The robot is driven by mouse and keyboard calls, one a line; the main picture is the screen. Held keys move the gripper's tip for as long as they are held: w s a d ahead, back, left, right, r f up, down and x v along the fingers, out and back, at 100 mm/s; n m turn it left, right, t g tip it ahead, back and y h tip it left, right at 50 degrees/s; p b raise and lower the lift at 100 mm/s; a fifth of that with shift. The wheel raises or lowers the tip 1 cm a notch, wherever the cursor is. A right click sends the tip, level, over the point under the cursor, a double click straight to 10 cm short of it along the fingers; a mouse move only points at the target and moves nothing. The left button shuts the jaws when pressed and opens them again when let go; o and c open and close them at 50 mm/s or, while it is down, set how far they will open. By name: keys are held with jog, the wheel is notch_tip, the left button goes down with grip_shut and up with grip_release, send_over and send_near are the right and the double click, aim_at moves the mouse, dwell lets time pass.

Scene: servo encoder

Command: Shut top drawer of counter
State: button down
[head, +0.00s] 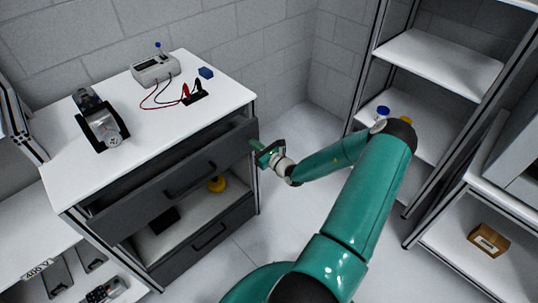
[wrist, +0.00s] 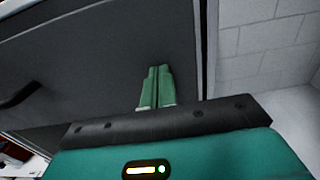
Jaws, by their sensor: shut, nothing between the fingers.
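The counter (head: 150,110) has a white top and dark grey drawers. Its top drawer (head: 140,200) stands partly out, with a gap showing behind its front below the counter top. The drawer's dark handle (head: 190,181) is at the middle of the front. In the wrist view the grey drawer front (wrist: 110,60) fills much of the picture, with the handle (wrist: 20,96) at the left. My gripper (head: 257,147) is at the right end of the drawer front. Its green fingers (wrist: 157,72) are together and empty, pointing at the panel; I cannot tell whether they touch it.
Below, an open shelf holds a yellow object (head: 216,184). A shelf rack (head: 440,65) stands at the right. Floor between is clear.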

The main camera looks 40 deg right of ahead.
jog(key=w, duration=0.6)
jog(key=shift+w+r, duration=0.15)
jog(key=shift+w, duration=0.05)
jog(key=shift+w, duration=0.15)
